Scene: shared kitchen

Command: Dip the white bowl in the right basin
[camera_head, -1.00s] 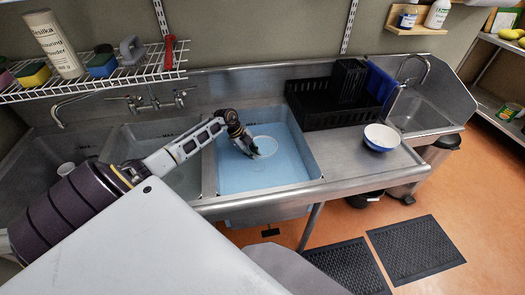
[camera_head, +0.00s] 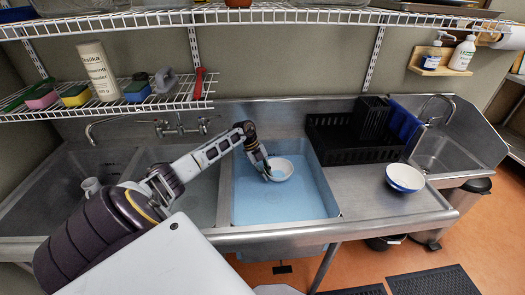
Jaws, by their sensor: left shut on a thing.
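The white bowl (camera_head: 282,168) is in the right basin (camera_head: 262,207), which holds blue-tinted water. My left gripper (camera_head: 267,173) is shut on the bowl's left rim, reaching down into the basin. The bowl looks upright and near the water; I cannot tell how deep it sits. My right gripper is not in view.
A blue-and-white bowl (camera_head: 405,177) stands on the right drainboard (camera_head: 375,198). A black dish rack (camera_head: 345,140) is behind it, with a small hand sink (camera_head: 437,152) farther right. A wire shelf (camera_head: 110,107) with sponges and a bottle hangs above the left basins.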

